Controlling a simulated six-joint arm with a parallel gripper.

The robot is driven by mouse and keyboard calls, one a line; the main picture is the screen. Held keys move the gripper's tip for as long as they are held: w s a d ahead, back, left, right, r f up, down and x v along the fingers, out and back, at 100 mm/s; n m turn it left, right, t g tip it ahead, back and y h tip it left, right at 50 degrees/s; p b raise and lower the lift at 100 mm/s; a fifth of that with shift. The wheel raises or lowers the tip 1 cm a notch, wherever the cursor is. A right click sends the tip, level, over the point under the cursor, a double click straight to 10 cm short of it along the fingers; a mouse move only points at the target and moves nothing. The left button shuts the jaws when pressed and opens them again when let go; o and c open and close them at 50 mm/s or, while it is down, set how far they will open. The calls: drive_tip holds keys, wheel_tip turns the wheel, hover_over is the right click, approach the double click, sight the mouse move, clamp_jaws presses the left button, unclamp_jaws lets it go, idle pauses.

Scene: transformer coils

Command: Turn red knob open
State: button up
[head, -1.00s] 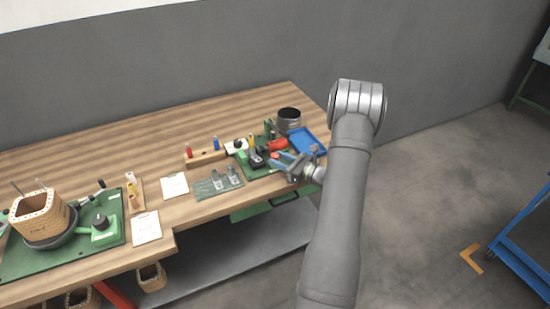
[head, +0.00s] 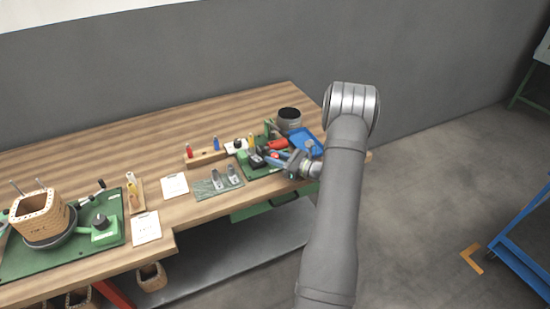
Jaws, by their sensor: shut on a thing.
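The green fixture board (head: 244,167) lies at the right end of the wooden bench. A bright red part (head: 278,144) stands toward its back right. My gripper (head: 279,160) is at the board's front right edge, reaching in from the right. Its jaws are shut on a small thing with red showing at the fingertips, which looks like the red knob. The knob is mostly hidden by the fingers and too small to tell how far it is turned.
A blue tray (head: 311,151) and a dark round pot (head: 289,118) stand just behind my gripper. A black-topped block (head: 256,161) is close to its left. A wooden rack (head: 206,160) and a plate with metal parts (head: 218,187) are farther left. Bare bench lies behind.

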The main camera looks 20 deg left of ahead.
drive_tip(key=shift+g, duration=0.3)
drive_tip(key=o, duration=0.7)
drive_tip(key=shift+c, duration=0.2)
drive_tip(key=shift+d, duration=0.1)
drive_tip(key=s+d, duration=0.1)
drive_tip(key=d, duration=1.6)
drive_tip(key=shift+s, duration=0.25)
drive_tip(key=shift+d, duration=0.1)
